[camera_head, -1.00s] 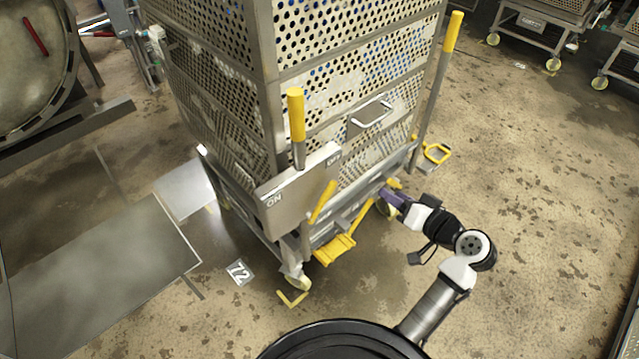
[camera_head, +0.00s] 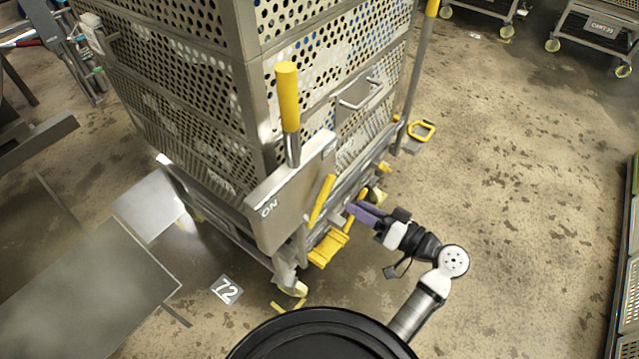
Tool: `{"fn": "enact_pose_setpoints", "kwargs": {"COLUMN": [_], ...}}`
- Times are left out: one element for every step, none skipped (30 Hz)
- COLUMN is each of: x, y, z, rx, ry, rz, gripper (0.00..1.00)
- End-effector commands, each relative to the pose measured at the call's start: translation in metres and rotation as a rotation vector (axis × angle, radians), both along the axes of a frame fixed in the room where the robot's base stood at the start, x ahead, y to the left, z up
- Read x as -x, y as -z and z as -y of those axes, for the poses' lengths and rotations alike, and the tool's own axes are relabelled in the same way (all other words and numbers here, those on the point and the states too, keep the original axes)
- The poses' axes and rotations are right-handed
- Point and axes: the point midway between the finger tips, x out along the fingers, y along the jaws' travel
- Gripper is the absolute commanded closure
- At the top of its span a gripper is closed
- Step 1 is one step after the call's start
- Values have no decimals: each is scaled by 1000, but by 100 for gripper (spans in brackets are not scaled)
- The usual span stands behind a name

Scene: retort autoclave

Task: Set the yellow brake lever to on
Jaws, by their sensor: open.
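A lever with a yellow grip (camera_head: 287,95) stands nearly upright at the near corner of a perforated metal cart (camera_head: 250,85). It rises from behind a grey plate (camera_head: 290,190) marked ON at its left end; the right-end marking is not readable now. A short slanted yellow bar (camera_head: 322,198) is in front of the plate, and a yellow pedal-like piece (camera_head: 328,248) is below it. My gripper (camera_head: 358,212), with purple fingers, is open, low beside the cart, right of the yellow bar and well below the lever's grip. Whether it touches the cart cannot be told.
A yellow-topped post (camera_head: 431,10) rises at the cart's right corner, with a yellow loop handle (camera_head: 421,130) near its foot. A floor sign reading 72 (camera_head: 227,289) lies at lower left. Metal floor plates (camera_head: 90,285) are at left. Open floor (camera_head: 520,200) lies at right.

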Motion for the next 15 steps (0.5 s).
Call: {"fn": "enact_pose_setpoints", "kwargs": {"x": [-6, -10, -15, -18, -23, -28, -31, -35, -40, -43, -46, -50, -53, -55, -58], "y": [-3, -3, -3, -3, -3, -3, -3, -3, -3, -3, -3, -2, -2, -2, -2], "z": [-10, -15, -22, -28, -33, -40, -46, -50, -57, -61, -65, -70, -74, -77, -80], "rx": [0, -1, -1, 0, -1, -2, -1, 0, 0, -1, -1, -1, 0, 0, 1], "ry": [-6, -6, -5, -6, -6, -5, -6, -4, -6, -4, -4, -3, -4, -4, -2], "rz": [-1, -1, -1, -2, -3, -2, -2, -1, -1, -2, -2, -2, -1, -1, -1], "gripper": [56, 56, 56, 56, 56, 56, 56, 56, 56, 56, 56, 56, 56, 56, 56]}}
